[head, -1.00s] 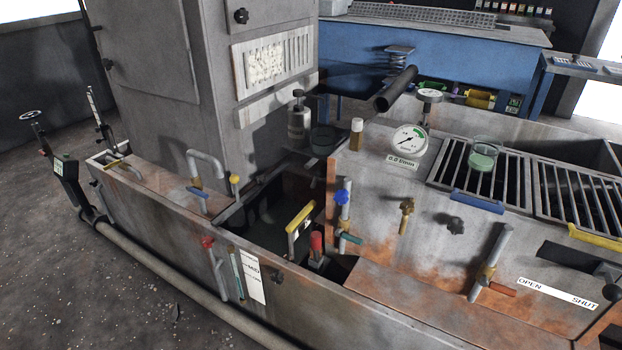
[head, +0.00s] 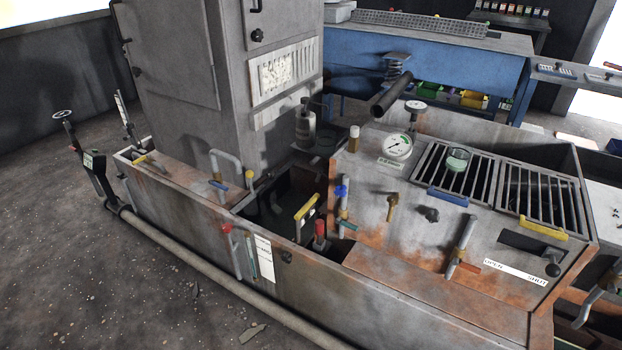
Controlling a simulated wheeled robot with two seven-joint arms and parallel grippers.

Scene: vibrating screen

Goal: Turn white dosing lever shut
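No lever in the head view stands out as clearly white, so I cannot tell for certain which one is the dosing lever. A dark slot (head: 522,243) in the rusty grey tank front at the right has a lever with a dark round knob (head: 552,269) at its right end. Below it is a white strip label (head: 514,273) reading OPEN on the left and SHUT on the right. The knob is near the SHUT end. Neither of my grippers is in view.
A gauge (head: 397,146) and slatted grates with blue (head: 448,196) and yellow (head: 530,227) handles lie above. Open floor (head: 80,270) is at the left.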

